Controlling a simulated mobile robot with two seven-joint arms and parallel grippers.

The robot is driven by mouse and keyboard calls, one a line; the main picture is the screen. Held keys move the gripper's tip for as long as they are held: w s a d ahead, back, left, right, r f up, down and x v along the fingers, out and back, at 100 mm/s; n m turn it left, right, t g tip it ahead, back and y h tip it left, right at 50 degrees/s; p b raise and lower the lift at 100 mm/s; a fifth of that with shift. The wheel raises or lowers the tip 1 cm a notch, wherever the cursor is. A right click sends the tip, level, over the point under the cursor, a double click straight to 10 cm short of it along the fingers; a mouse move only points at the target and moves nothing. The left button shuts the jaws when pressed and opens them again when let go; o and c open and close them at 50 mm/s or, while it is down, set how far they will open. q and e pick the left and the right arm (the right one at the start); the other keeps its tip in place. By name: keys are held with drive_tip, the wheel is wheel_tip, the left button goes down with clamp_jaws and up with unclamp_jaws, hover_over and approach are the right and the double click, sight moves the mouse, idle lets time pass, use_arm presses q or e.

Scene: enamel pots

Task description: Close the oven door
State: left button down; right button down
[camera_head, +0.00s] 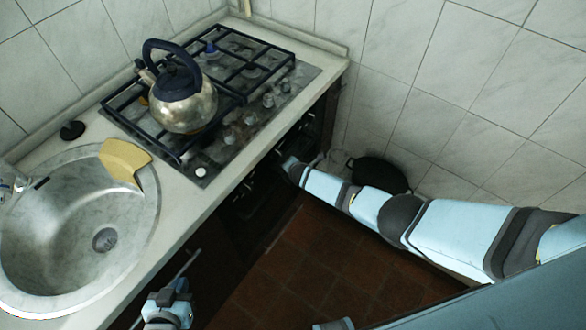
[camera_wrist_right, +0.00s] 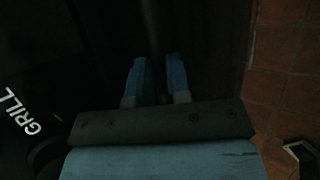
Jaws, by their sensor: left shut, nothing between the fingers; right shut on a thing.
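The oven (camera_head: 258,195) is the dark unit under the hob, and its front is in deep shadow. I cannot tell how far its door stands open. My right arm reaches in from the right, and its wrist end is at the oven front. In the right wrist view, my right gripper (camera_wrist_right: 160,78) is shut on a dark, faint bar (camera_wrist_right: 152,28), seemingly the oven door handle. White "GRILL" lettering (camera_wrist_right: 20,112) shows on the black surface to its left. My left gripper (camera_head: 178,287) is shut and empty at the bottom of the head view, beside the cabinet front.
A steel kettle (camera_head: 183,104) stands on the gas hob (camera_head: 222,135). The counter holds a round sink (camera_head: 65,215) with a yellow cloth (camera_head: 124,160) on its rim. A black pot (camera_head: 378,174) sits by the tiled wall, behind my right arm. The red-brown floor (camera_head: 300,260) is clear.

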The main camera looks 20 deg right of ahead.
drive_tip(key=shift+w+a+r, duration=0.6)
drive_tip(key=shift+a+r, duration=0.15)
drive_tip(key=c, duration=1.1)
unclamp_jaws()
drive_tip(key=shift+a, duration=0.1)
drive_tip(key=shift+s+r+p, duration=0.35)
drive_tip(key=shift+p, duration=0.5)
drive_tip(key=s+d+f+p+v, duration=0.1)
drive_tip(key=p+v, duration=0.4)
drive_tip(key=v, duration=0.7)
drive_tip(key=shift+s+d+r, duration=0.15)
drive_tip(key=shift+s+r, duration=0.05)
drive_tip(key=shift+r, duration=0.1)
